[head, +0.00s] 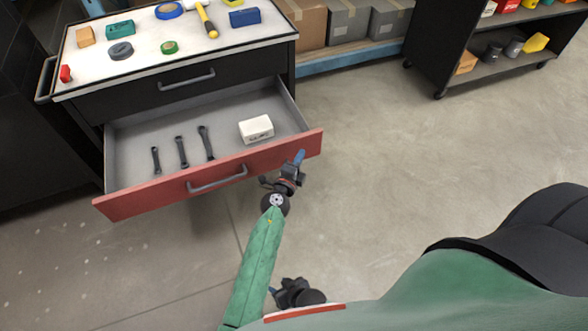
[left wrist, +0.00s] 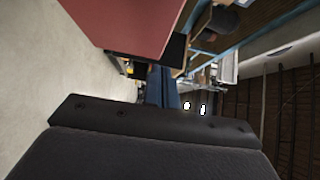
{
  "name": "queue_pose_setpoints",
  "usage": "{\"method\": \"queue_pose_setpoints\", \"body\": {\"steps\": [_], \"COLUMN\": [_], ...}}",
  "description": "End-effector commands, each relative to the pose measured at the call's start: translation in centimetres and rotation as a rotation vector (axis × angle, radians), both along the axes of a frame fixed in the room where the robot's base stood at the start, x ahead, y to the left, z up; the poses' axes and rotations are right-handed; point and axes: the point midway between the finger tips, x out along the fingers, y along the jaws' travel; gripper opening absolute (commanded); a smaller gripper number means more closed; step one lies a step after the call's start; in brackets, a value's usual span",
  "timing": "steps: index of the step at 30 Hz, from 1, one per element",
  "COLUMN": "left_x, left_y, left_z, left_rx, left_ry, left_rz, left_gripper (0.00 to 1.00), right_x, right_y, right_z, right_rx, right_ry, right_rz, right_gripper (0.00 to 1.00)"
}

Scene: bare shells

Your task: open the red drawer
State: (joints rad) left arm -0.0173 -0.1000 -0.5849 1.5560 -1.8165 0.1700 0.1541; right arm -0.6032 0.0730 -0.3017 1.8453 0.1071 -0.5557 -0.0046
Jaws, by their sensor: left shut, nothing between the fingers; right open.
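The red drawer (head: 140,203) is pulled well out of the black cabinet, its inside open to view. Its grey bar handle (head: 217,179) is free, with no gripper on it. My left gripper (head: 299,158) is shut and empty at the right end of the red front, right of the handle. I cannot tell whether it touches the front. In the left wrist view, the red front (left wrist: 130,22) fills the top and the blue fingers (left wrist: 160,88) are together. My right gripper (head: 273,291) is low in the head view, away from the drawer, partly hidden by my arm.
Inside the drawer lie several dark wrenches (head: 181,151) and a white box (head: 256,129). The cabinet top (head: 140,32) holds a hammer, tape rolls and blocks. A closed black drawer (head: 185,85) is above. Shelves with boxes (head: 348,22) and a dark cart (head: 430,60) stand behind. Floor at right is clear.

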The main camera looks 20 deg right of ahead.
Motion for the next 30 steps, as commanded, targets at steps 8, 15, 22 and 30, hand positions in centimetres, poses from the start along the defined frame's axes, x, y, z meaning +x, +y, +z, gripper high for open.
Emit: {"method": "queue_pose_setpoints", "body": {"steps": [8,15,22,30], "left_x": [3.3,4.1,4.1,6.2], "left_y": [0.0,0.0,0.1,0.1], "left_z": [-0.1,0.0,0.0,0.1], "left_rx": [0.000,-0.001,-0.001,0.001], "left_ry": [0.000,0.001,0.001,-0.001], "left_rz": [0.000,0.001,0.001,0.001], "left_gripper": [0.00,0.00,0.00,0.00], "right_x": [0.0,-0.1,-0.1,-0.1], "right_y": [0.1,0.0,0.0,-0.1], "right_z": [-0.8,-1.0,-1.0,-0.9], "right_rx": [0.001,0.001,0.001,0.000], "right_ry": [-0.002,-0.001,-0.001,0.000], "right_rz": [-0.001,-0.001,-0.001,-0.001], "right_gripper": [0.42,0.42,0.42,0.42]}}
